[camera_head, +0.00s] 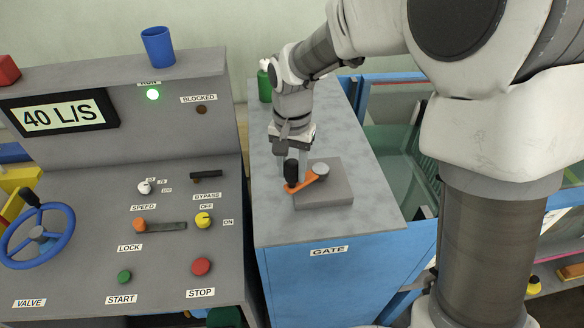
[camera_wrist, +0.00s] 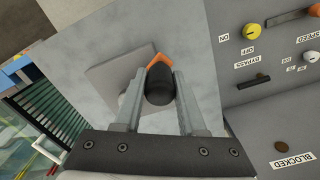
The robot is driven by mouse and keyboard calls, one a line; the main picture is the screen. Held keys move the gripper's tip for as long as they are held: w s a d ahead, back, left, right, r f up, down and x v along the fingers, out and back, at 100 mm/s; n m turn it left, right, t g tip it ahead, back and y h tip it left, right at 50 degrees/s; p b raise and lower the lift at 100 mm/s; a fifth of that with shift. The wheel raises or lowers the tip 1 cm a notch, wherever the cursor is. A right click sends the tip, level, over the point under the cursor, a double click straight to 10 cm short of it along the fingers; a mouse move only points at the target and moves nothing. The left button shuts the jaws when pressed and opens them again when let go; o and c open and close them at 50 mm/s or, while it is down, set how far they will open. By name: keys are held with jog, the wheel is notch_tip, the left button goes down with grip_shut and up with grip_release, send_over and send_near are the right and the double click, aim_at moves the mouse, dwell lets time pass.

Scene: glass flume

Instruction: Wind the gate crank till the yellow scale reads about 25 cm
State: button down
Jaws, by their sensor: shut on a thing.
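The gate crank (camera_head: 308,181) has an orange arm on a grey hub, set on a grey block on top of the GATE cabinet. Its black knob (camera_head: 291,172) points up at the left end of the arm. My gripper (camera_head: 290,178) reaches down from above and is shut on the black knob, one finger on each side. The wrist view shows the knob (camera_wrist: 159,86) between the two fingers, with the orange arm tip beyond it. I cannot make out the yellow scale or its reading in either view.
The control desk (camera_head: 70,260) stands to the left, with a blue valve wheel (camera_head: 38,235) and a display (camera_head: 60,112) reading 40 L/S. A green bottle (camera_head: 265,86) stands behind my wrist. The glass flume (camera_head: 405,150) lies to the right.

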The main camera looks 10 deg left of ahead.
jog(key=shift+w+a+r+m+b, duration=0.1)
jog(key=shift+w+a+m+b, duration=0.05)
jog(key=shift+w+a+m, duration=0.4)
jog(key=shift+w+a+m+b, duration=0.15)
jog(key=shift+w+a+m, duration=0.15)
jog(key=shift+w+m, duration=0.45)
jog(key=c, duration=0.5)
grip_release()
notch_tip(320, 180, up, 17)
jog(key=shift+r, duration=0.2)
jog(key=shift+s, duration=0.1)
